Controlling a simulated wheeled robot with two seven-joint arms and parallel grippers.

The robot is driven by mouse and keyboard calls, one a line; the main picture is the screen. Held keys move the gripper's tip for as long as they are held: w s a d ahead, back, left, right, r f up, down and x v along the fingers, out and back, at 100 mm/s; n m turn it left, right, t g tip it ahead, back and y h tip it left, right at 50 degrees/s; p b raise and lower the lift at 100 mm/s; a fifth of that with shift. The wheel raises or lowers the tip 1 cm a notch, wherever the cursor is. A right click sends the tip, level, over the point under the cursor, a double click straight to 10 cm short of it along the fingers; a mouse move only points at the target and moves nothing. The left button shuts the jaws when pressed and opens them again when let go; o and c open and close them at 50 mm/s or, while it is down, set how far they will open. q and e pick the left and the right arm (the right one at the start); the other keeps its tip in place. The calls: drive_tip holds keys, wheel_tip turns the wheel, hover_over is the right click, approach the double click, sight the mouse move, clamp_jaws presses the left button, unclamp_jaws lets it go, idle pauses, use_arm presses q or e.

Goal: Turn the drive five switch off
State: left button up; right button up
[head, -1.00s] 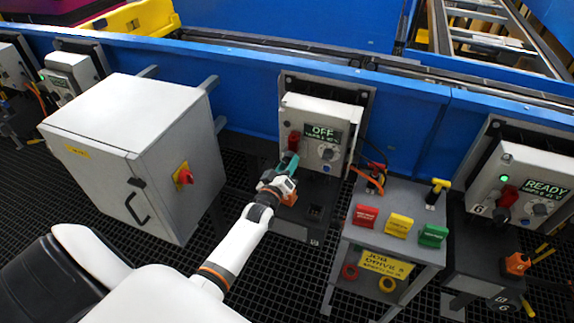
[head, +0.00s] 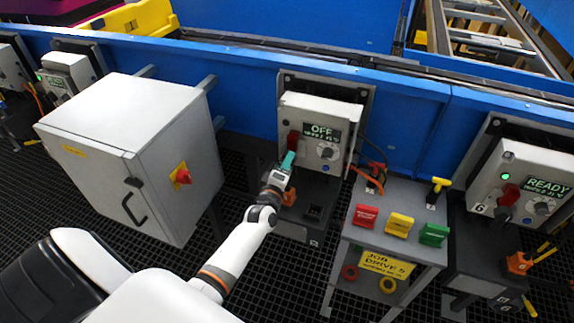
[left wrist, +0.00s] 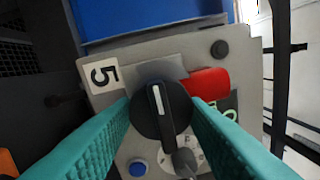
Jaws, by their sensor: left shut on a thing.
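The drive five box (head: 320,113) is a light grey panel whose display (head: 322,133) reads OFF. Its number 5 label (left wrist: 103,76) shows in the left wrist view. The drive five switch (left wrist: 160,112) is a round black knob with a white line, which stands nearly upright in that view. A red part (left wrist: 208,84) sits just beside it and also shows in the head view (head: 293,141). My left gripper (head: 289,156) has teal fingers, one on each side of the black knob, shut on it. The fingers hide the knob in the head view. My right gripper is out of view.
A grey cabinet (head: 95,120) with a red knob stands left of my arm. A small table (head: 372,238) with red, yellow and green blocks stands to the right. The drive six box (head: 530,160) at far right shows READY and a green lamp.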

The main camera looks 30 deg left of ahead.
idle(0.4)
use_arm(q)
drive_tip(key=o, duration=1)
drive_tip(key=shift+c, duration=0.2)
drive_tip(key=v, duration=1.2)
drive_tip(key=shift+b, duration=0.3)
